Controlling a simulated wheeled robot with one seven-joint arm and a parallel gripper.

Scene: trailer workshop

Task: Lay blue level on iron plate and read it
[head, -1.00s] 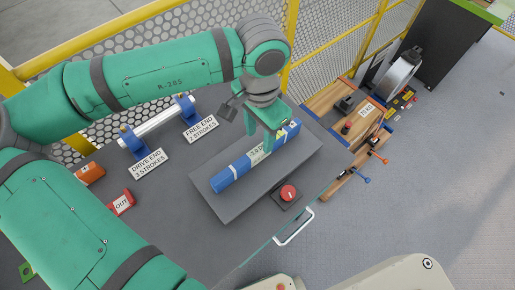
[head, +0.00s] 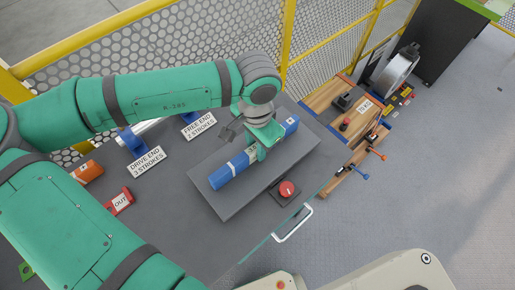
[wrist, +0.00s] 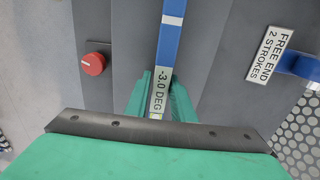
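The blue level (head: 227,172) lies along the grey iron plate (head: 229,208) in the head view. Its display in the wrist view reads -3.0 DEG (wrist: 161,92). My gripper (head: 262,148) is low over the level's middle, partly covering the display in the head view. In the wrist view, my gripper (wrist: 161,98) has one finger on each side of the level, close to its sides. Whether the fingers press on it or leave a thin gap cannot be told.
A red button (head: 287,189) sits beside the plate, near a handle (head: 294,225) at the table edge. DRIVE END (head: 147,160) and FREE END (head: 198,125) signs stand behind, near blue supports. A red OUT tag (head: 120,201) is at left. A wooden bench (head: 336,102) with clamps is at right.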

